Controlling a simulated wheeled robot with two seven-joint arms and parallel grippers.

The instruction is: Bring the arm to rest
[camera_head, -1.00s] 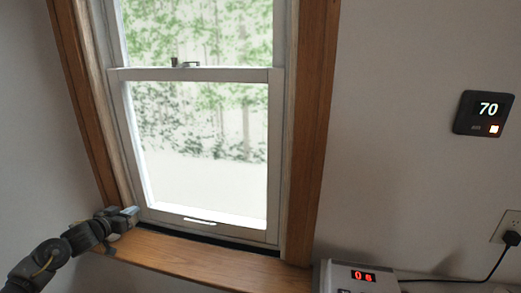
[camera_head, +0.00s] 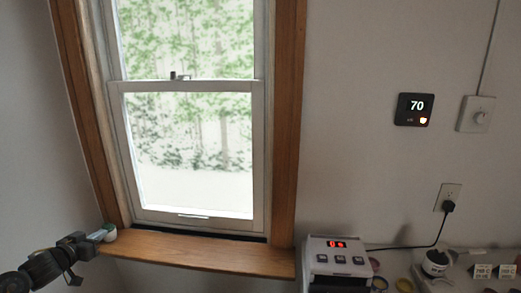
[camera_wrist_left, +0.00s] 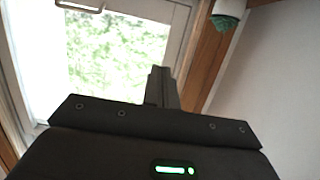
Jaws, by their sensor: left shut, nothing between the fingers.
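My left arm comes in at the lower left of the head view. Its gripper (camera_head: 93,238) is at the left end of the wooden windowsill (camera_head: 190,250), apparently in the air in front of it. In the left wrist view the fingers (camera_wrist_left: 160,80) are together with nothing between them, pointing toward the window glass. My right arm and gripper are not in view.
A small white pot-like thing (camera_head: 111,232) with a green part stands by the sill's left end; it also shows in the wrist view (camera_wrist_left: 229,8). The window (camera_head: 190,150) is shut. A device with a red display (camera_head: 336,258) and a cluttered surface are at the right.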

